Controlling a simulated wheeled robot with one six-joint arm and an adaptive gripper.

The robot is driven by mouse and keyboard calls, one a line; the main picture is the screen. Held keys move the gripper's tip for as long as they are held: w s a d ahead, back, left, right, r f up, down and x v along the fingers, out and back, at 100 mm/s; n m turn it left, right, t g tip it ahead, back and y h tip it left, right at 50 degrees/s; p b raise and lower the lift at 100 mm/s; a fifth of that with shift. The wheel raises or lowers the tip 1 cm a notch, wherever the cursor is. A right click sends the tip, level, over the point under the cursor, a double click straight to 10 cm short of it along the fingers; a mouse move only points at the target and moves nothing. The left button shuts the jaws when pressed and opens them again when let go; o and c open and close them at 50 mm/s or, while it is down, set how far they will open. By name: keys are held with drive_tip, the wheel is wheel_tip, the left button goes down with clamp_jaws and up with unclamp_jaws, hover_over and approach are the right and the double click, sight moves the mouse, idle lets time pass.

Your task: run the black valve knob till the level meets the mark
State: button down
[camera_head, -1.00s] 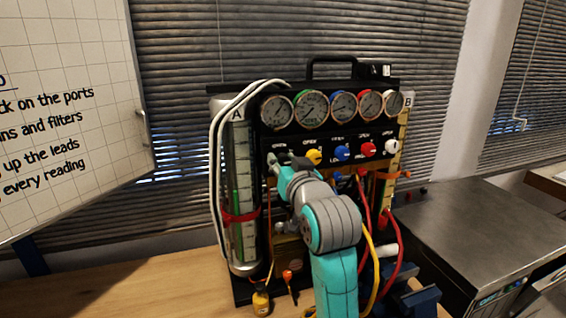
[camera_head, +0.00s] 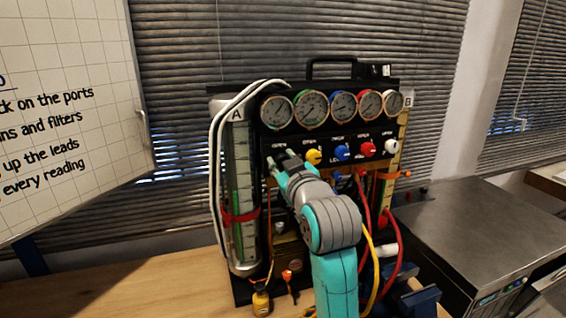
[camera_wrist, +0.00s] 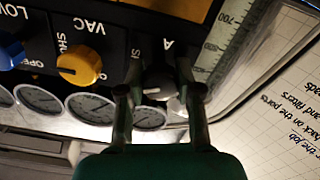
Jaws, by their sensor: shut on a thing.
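The black valve knob (camera_wrist: 158,88) sits at the left end of the knob row, on the panel beneath the gauges. In the wrist view its pale pointer line shows, and my gripper (camera_wrist: 159,88) is shut on it with one finger on each side. In the head view my gripper (camera_head: 275,160) hides the knob. Glass cylinder A (camera_head: 240,160) stands upright at the rig's left, with green along its lower part and a red band (camera_head: 240,217) around it. The exact level and the mark are too small to read here.
Yellow (camera_head: 313,156), blue (camera_head: 341,152), red (camera_head: 368,149) and white knobs (camera_head: 390,146) line up to the right. Several round gauges (camera_head: 343,106) sit above. White hoses (camera_head: 215,150) loop beside cylinder A. Red and yellow hoses hang by my arm.

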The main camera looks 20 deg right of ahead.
drive_tip(key=c, duration=0.8)
unclamp_jaws()
drive_tip(key=shift+o, duration=0.2)
drive_tip(key=s, duration=1.2)
idle(0.6)
